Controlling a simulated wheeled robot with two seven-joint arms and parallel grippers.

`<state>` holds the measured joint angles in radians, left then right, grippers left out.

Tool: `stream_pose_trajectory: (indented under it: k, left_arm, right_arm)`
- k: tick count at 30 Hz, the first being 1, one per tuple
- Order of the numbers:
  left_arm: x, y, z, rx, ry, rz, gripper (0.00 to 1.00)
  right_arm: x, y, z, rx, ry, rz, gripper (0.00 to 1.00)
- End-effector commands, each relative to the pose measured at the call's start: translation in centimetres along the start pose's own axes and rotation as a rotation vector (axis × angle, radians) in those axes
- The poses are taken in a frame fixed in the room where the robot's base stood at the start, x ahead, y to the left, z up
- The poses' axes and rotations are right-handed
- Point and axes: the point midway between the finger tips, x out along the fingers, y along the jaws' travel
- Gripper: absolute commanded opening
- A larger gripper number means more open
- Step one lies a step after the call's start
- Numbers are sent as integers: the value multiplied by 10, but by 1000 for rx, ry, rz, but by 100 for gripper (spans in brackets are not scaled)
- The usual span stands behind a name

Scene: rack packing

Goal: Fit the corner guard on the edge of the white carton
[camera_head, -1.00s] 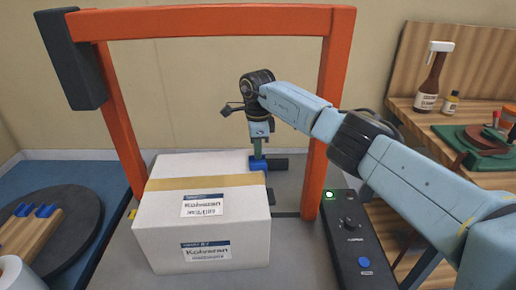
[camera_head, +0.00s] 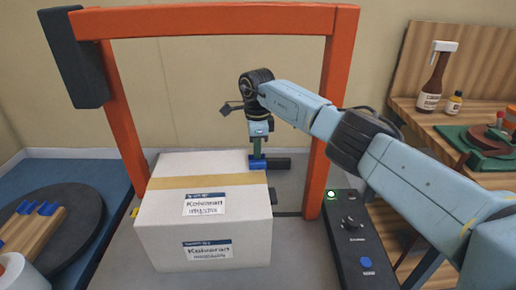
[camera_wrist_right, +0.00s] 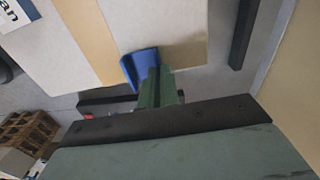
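The white carton (camera_head: 208,230) stands on the grey surface under the orange frame, with a tan tape band across its top and printed labels. The blue corner guard (camera_head: 258,163) is at the carton's far right top edge; in the right wrist view the guard (camera_wrist_right: 141,69) shows as a bent blue piece against the carton's edge. My right gripper (camera_head: 258,152) points down there; its green fingers (camera_wrist_right: 160,88) are close together on the guard. How fully the guard seats on the edge is hidden. My left gripper is out of view.
An orange frame (camera_head: 215,18) arches over the carton, with its right post beside my arm. A dark control box (camera_head: 352,240) stands at right. A wooden shelf (camera_head: 470,118) holds bottles. A dark round turntable (camera_head: 75,225) with a wooden piece is at left.

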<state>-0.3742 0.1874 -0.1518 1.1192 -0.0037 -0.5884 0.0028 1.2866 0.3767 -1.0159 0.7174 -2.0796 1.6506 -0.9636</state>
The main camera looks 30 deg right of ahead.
Motion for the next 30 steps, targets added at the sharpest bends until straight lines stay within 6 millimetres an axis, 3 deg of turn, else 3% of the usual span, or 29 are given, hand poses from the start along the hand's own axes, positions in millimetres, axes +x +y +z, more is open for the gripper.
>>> stream_pose_trajectory:
  k: [2,9,19,21,30]
  left_arm:
    - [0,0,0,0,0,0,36]
    - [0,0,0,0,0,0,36]
    - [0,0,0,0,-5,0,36]
    - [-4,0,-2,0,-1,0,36]
    - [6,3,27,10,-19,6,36]
  right_arm:
    - [0,0,0,0,0,0,0]
    - [0,0,0,0,0,0,29]
    - [0,0,0,0,0,0,29]
    - [-10,-1,0,0,-1,-3,29]
    - [-61,0,0,0,-1,-2,29]
